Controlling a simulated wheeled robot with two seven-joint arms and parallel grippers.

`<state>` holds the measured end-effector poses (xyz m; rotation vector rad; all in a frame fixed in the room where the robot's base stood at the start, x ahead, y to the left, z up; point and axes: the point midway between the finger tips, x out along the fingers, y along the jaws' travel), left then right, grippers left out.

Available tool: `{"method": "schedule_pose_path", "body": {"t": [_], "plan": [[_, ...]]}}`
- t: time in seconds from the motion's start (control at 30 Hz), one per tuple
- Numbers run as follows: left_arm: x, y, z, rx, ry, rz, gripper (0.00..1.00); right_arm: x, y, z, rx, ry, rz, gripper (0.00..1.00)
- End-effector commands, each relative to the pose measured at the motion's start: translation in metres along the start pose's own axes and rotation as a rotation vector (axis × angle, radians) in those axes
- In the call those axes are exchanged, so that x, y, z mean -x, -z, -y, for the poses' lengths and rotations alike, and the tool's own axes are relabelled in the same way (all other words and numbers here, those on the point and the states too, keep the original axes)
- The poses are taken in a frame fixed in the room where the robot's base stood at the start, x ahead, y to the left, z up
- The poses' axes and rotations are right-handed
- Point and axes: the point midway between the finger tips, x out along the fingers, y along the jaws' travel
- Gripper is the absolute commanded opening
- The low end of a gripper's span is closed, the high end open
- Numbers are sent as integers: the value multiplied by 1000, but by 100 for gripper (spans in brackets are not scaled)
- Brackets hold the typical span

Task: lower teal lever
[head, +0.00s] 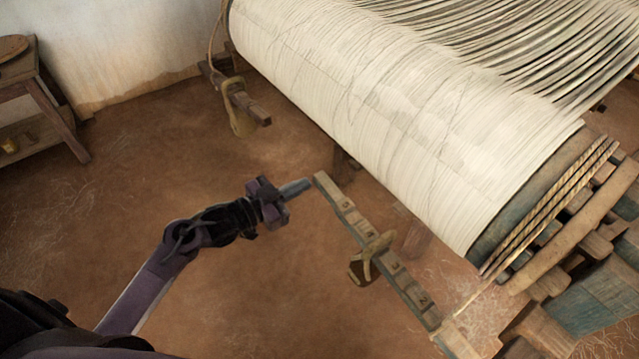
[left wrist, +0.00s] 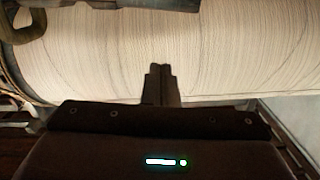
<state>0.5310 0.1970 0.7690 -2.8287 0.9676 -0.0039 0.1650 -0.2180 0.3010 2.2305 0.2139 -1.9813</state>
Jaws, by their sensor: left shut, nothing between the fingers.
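A long notched bar (head: 391,264) with worn greenish-teal paint, which looks like the teal lever, runs from the middle of the head view down to the lower right. A tan rope or strap (head: 372,254) is looped around its middle. My left gripper (head: 306,185) is shut and empty, its fingertips close beside the bar's upper-left end. I cannot tell whether they touch it. In the left wrist view the shut fingers (left wrist: 161,72) stand in front of the pale roll, and the bar is not clearly seen there. My right gripper is not in view.
The large roll of cream warp threads (head: 400,110) lies above and right of the bar, with a teal-painted end (head: 500,235). A strap hangs from a wooden peg (head: 250,106) behind. A small wooden table (head: 50,115) stands far left. The brown floor around my left arm is clear.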

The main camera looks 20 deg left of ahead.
Motion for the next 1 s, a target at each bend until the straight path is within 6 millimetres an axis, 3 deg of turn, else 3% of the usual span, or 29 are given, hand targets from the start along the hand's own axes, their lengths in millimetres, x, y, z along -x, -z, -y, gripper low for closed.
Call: {"method": "schedule_pose_path", "body": {"t": [0.23,0.3,0.5,0.7,1.0], "plan": [[-54,2,0,0,0,-4,0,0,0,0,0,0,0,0],[-54,-15,0,2,1,1,0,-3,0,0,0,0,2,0],[-58,-35,0,0,0,0,0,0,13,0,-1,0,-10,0],[-59,-39,0,0,0,-1,0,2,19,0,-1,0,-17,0],[-59,-43,0,4,0,-1,0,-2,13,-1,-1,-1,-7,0]]}}
